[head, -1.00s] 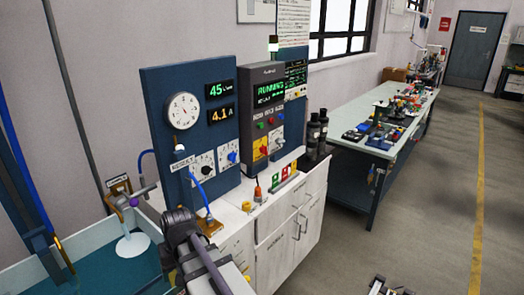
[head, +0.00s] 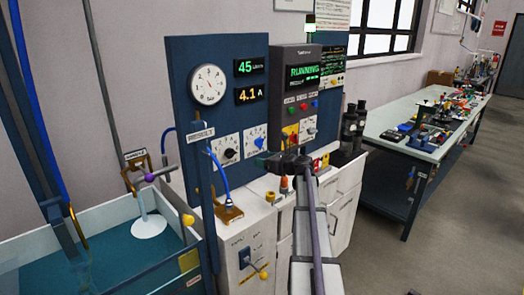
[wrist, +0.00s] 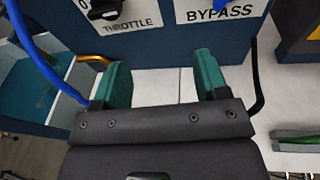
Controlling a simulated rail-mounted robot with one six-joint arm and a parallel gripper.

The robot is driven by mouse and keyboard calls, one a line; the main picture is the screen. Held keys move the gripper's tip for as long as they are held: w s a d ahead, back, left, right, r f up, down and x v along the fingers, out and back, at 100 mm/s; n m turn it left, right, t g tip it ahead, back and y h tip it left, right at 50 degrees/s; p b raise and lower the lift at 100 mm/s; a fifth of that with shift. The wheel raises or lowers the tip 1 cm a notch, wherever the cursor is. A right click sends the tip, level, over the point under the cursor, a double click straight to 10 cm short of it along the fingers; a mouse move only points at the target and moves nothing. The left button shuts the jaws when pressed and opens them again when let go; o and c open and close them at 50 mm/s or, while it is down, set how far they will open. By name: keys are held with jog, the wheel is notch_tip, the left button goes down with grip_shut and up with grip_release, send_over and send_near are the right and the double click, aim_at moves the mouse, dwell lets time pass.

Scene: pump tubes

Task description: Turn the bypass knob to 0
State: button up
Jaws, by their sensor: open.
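The bypass knob (head: 259,143) is blue and sits on a white dial plate on the blue panel, right of the black throttle knob (head: 229,153). Its pointer reading is too small to tell. In the wrist view the BYPASS plate (wrist: 219,14) shows at the top edge, with only a sliver of the blue knob in frame. My gripper (wrist: 160,75) is open and empty, its green fingers apart below the THROTTLE and BYPASS plates. In the head view my gripper (head: 268,161) is in front of the panel, just below and right of the bypass knob, apart from it.
The panel (head: 182,75) carries a round gauge (head: 207,85) and displays reading 45 and 4.1 A. A blue hose (head: 221,178) runs up in front of the panel at left. A control box (head: 296,70) reading RUNNING stands at right. A water tank (head: 95,225) is at left.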

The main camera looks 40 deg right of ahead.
aim_at(263, 142)
jog(key=d+r+m+t+h, duration=0.2)
jog(key=d+m, duration=0.5)
jog(key=d, duration=0.1)
jog(key=w, duration=0.3)
jog(key=w+a, duration=0.1)
jog(key=w, duration=0.7)
jog(key=shift+a, duration=0.2)
jog(key=c, duration=0.9)
